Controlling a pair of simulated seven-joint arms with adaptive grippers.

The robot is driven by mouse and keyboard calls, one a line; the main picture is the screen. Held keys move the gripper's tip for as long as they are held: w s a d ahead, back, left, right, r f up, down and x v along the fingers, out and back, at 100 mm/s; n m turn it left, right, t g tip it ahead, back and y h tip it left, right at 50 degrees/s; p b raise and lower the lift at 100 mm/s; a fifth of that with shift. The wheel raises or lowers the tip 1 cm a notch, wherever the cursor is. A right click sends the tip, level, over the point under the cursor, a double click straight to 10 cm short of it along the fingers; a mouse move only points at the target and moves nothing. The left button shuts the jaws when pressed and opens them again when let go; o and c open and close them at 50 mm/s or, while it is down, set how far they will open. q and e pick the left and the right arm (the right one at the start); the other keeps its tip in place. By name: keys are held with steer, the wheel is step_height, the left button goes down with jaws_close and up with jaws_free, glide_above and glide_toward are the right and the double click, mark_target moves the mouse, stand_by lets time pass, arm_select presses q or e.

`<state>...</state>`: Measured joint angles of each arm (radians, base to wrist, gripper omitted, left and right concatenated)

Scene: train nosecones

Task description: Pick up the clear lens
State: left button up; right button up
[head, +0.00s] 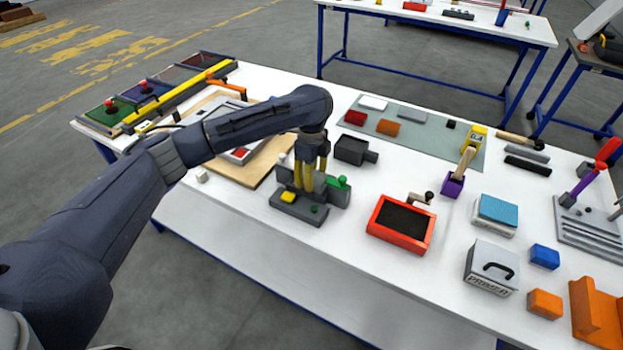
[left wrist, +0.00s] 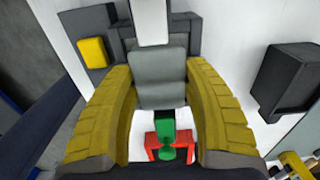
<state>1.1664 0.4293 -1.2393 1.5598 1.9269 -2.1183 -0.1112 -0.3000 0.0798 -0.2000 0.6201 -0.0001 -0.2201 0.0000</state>
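My left gripper (head: 309,188) points down over a grey fixture (head: 288,210) near the table's front edge. In the left wrist view its yellow fingers (left wrist: 158,72) stand apart, one on each side of a smooth grey block (left wrist: 158,82). I see no clear grip on it, and contact at its sides is hard to judge. I cannot make out a clear lens for certain; a pale white piece (left wrist: 150,22) lies just beyond the block. A green piece (left wrist: 165,130) and a red piece (left wrist: 156,149) show between the finger bases. My right gripper is out of view.
A yellow square (left wrist: 93,52) is on the fixture. A dark box (head: 355,151) and a red-framed tray (head: 401,222) stand to the right. A wooden board (head: 226,169) lies to the left. Bare white table lies in front of the tray.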

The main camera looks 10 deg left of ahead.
arm_select(q)
steer(key=c, duration=0.6)
steer(key=shift+r, duration=0.15)
step_height(320, 180, up, 20)
stand_by(0.6)
